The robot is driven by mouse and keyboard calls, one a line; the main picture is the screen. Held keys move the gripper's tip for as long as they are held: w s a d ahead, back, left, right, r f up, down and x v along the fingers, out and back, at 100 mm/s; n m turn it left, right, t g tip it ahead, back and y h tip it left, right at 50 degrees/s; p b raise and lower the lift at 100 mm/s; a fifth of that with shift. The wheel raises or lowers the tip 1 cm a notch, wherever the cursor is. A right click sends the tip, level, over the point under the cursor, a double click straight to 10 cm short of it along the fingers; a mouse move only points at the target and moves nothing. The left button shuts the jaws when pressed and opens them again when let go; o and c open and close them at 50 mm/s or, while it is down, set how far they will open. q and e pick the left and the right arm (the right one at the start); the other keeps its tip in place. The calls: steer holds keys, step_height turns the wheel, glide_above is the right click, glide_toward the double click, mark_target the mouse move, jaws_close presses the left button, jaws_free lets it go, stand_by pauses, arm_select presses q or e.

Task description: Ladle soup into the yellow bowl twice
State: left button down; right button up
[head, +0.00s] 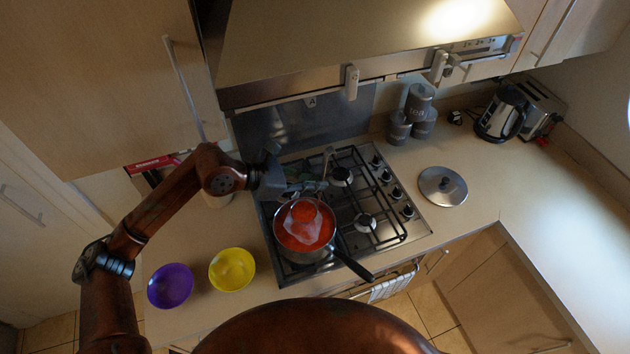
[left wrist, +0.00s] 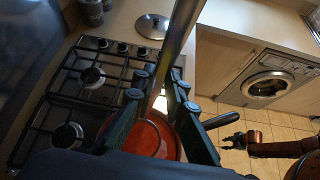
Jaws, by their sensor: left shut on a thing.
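My left gripper (head: 302,187) is shut on the ladle's handle (head: 327,160) above the hob. In the left wrist view the handle (left wrist: 180,30) runs up between the fingers (left wrist: 160,100). The ladle's bowl is at the pot (head: 318,254), over or in the red soup (head: 301,239); its exact depth is hard to tell. The yellow bowl (head: 232,269) sits on the counter left of the pot and looks empty. My right gripper (left wrist: 234,141) shows small at the right of the left wrist view; its jaws are too small to read.
A purple bowl (head: 170,286) stands left of the yellow one. The pot's handle (head: 352,264) points toward the front right. A lid (head: 442,186) lies right of the hob (head: 385,225). Canisters (head: 412,115) and a kettle (head: 501,112) stand behind.

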arm_select(q)
steer(key=shift+a, duration=0.1)
